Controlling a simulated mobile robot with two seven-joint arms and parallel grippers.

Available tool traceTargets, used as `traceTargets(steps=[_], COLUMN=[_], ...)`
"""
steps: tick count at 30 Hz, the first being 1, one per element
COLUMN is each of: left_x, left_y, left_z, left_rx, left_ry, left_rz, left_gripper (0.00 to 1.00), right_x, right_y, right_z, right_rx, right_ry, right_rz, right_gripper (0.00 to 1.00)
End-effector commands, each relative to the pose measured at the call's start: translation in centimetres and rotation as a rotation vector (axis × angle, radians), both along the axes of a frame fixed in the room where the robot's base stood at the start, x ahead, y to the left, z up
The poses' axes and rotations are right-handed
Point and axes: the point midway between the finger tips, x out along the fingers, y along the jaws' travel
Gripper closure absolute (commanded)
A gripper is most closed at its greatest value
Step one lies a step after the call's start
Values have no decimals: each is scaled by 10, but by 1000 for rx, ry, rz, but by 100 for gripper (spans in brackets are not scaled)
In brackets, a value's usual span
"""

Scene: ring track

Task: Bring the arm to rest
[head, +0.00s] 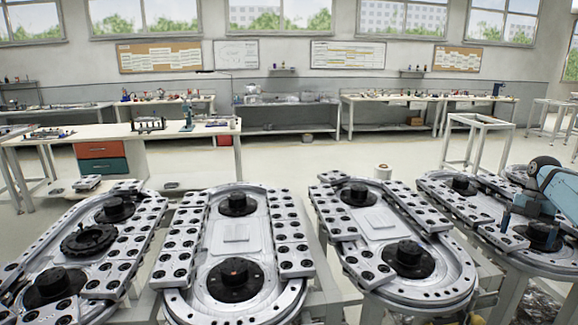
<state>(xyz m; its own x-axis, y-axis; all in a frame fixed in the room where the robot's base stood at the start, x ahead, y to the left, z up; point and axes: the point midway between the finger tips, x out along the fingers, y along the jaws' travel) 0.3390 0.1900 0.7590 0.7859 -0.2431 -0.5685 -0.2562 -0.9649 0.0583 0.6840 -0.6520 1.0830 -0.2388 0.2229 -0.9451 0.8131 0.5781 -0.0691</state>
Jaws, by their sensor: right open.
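My right arm, blue and grey, comes in from the right edge. My right gripper (527,228) is open over the near part of the rightmost ring track (483,207), by a black hub; I cannot tell whether it touches anything. Nothing shows between its fingers. My left gripper is not in view.
Three more oval metal tracks stand in a row: one at centre right (440,288), one at centre left (173,300) and one at far left (128,264). Each carries perforated blocks and black hubs. A workbench (75,134) with drawers stands behind. Open floor (300,160) lies beyond the tracks.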

Motion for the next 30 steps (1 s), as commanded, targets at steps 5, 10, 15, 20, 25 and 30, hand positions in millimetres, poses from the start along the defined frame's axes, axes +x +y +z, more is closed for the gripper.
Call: traceTargets(steps=[5,10,15,20,25,30], left_x=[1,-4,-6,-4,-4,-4], left_y=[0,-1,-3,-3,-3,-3], left_z=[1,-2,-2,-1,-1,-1], left_rx=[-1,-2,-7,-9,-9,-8], left_ry=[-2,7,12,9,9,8], left_rz=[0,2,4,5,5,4], left_gripper=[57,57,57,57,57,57], right_x=[-38,-57,-57,-61,-77,-103], right_y=[-66,-92,-86,-76,-56,-27], right_z=[16,2,-49,-106,-179,-244], right_rx=[-38,-108,-250,-391,-539,-604], right_ry=[-1,7,-8,-53,-172,-343], right_rz=[-95,-171,-276,-385,-523,-662], right_gripper=[0,0,0,0,0,0])
